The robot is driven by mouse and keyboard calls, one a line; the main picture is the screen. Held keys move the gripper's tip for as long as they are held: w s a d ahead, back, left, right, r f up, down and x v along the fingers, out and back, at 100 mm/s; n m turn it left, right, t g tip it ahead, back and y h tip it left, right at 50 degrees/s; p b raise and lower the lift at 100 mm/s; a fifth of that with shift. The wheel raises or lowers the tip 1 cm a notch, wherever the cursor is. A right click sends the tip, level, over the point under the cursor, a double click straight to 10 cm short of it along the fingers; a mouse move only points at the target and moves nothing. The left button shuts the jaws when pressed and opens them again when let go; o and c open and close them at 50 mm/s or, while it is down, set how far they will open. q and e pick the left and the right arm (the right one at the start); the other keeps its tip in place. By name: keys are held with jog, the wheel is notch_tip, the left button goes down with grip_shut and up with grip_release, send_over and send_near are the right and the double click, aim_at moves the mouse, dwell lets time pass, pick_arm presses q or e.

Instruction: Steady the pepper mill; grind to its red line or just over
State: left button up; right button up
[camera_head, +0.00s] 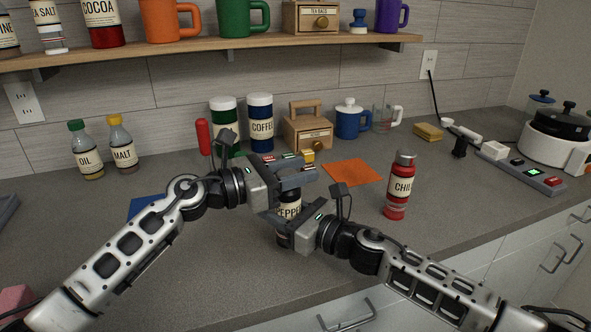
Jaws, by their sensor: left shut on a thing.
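The pepper mill (289,205) stands on the grey counter in the middle, with a dark body and a pale label reading "PEPPER". My grippers cover much of it, and I cannot make out its red line. My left gripper (291,178) comes in from the left and is shut on the upper part of the mill. My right gripper (287,223) reaches in from the right at the mill's lower part, below the left one. Its fingers are largely hidden, so I cannot tell whether they are open or shut.
A red chili bottle (398,190) stands to the right, near my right arm. An orange cloth (352,172) lies behind. The right counter between bottle and power strip (522,169) is clear.

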pick_arm(q)
jog(key=shift+s+f+m+g+h, duration=0.15)
jog(key=shift+m+g+h, duration=0.2)
jog(key=shift+m+g, duration=0.7)
jog(key=shift+s+m+g+h, duration=0.1)
jog(key=shift+m+g+h, duration=0.4)
jog(key=shift+g, duration=0.95)
jog(key=shift+m, duration=0.25)
jog(key=o, duration=1)
jog(key=s+a, duration=0.1)
jog(key=a, duration=1.1)
jog(key=shift+s, duration=0.25)
jog(key=shift+d, duration=0.1)
